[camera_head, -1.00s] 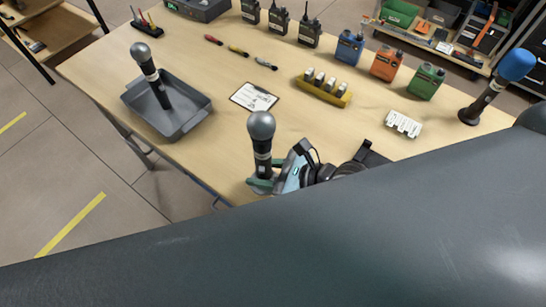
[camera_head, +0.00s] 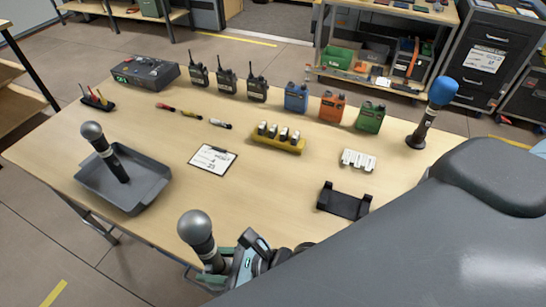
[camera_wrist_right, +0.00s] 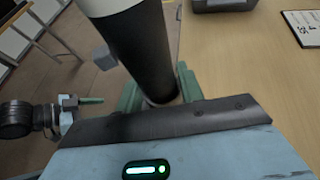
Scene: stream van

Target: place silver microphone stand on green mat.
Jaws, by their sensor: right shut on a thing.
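A silver-headed microphone stand (camera_head: 197,232) with a dark body and a pale band is held in my right gripper (camera_head: 216,270) at the table's front edge. It stands roughly upright, and its base is hidden. In the right wrist view, its black shaft (camera_wrist_right: 143,50) is between the teal fingers of my right gripper (camera_wrist_right: 160,95). I see no green mat.
A clipboard (camera_head: 213,158), yellow battery holder (camera_head: 278,143), white block (camera_head: 358,160) and black bracket (camera_head: 344,201) lie on the table (camera_head: 270,190). Radios (camera_head: 227,82) and coloured canisters (camera_head: 332,106) line the back. A blue-topped microphone (camera_head: 432,112) stands at the right.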

